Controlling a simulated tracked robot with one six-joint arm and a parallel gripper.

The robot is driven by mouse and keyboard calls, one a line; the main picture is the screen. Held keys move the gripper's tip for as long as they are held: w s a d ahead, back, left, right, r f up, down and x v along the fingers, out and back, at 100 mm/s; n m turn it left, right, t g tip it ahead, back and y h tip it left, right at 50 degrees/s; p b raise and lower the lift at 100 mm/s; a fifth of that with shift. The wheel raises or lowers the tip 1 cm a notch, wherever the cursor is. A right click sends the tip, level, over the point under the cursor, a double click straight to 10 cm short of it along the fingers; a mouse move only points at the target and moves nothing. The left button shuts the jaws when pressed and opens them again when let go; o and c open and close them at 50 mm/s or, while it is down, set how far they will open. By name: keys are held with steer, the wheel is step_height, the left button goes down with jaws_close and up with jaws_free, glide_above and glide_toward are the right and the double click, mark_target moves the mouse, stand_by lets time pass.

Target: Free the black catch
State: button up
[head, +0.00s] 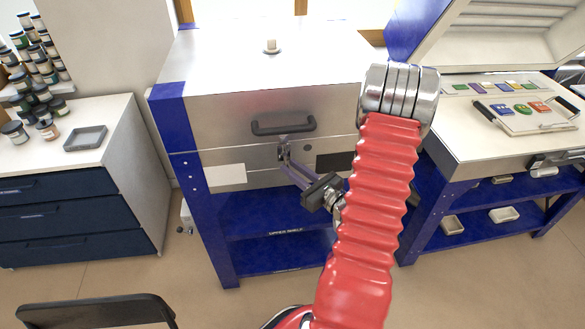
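The kiln (215,115) is a silver box on a blue stand, with its lid down and a black bar handle (283,125) on its front. A small dark catch (283,150) sits at the lid seam just below the handle. My gripper (286,161) reaches in from the lower right, with its slim fingertips at the catch. The fingertips overlap the catch's lower part, and I cannot tell whether they touch or grip it. The gap between the fingers is too small to make out.
My red-sleeved arm hides the kiln's right front. An open-lidded kiln (470,145) stands at right, with a tray of coloured pieces (555,127) on top. A white-topped drawer cabinet (70,180) with jars stands left. A black chair back (95,312) is at lower left.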

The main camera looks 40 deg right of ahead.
steer(key=shift+w, duration=0.35)
jaws_close()
